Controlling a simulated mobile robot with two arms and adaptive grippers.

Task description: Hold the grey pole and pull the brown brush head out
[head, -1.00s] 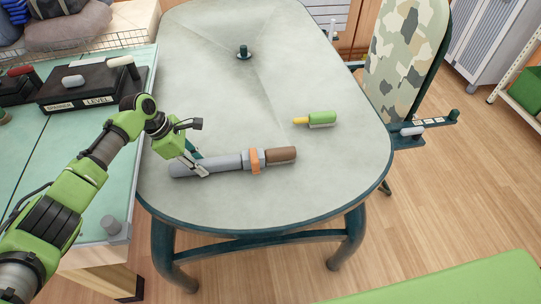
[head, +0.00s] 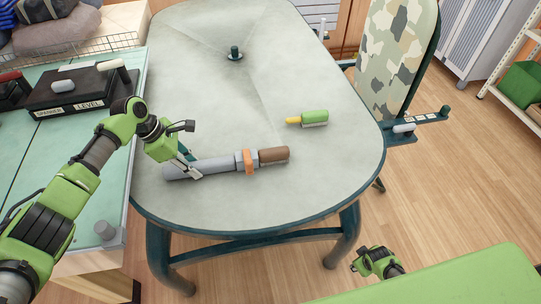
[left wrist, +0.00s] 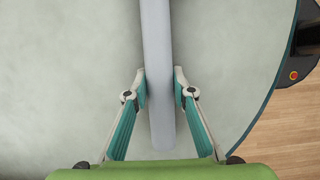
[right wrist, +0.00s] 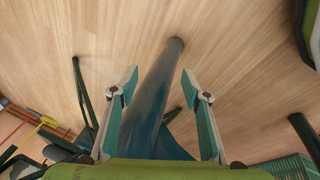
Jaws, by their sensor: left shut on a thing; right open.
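The grey pole (head: 212,167) lies on the grey table, with an orange collar (head: 248,162) near its right end. The brown brush head (head: 274,156) sits at that right end, its bristles facing the front. My left gripper (head: 190,171) is shut on the pole near its left end. In the left wrist view its fingers (left wrist: 160,88) press both sides of the pole (left wrist: 157,40). My right gripper (head: 367,262) is low at the front right, off the table. In the right wrist view it is open (right wrist: 160,84) and empty, with a table leg beyond it.
A green brush with a yellow tip (head: 313,118) lies behind the brush head. A dark knob (head: 234,54) stands at the table's middle back. A camouflage board (head: 397,60) stands at the right. The table front right of the brush head is clear.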

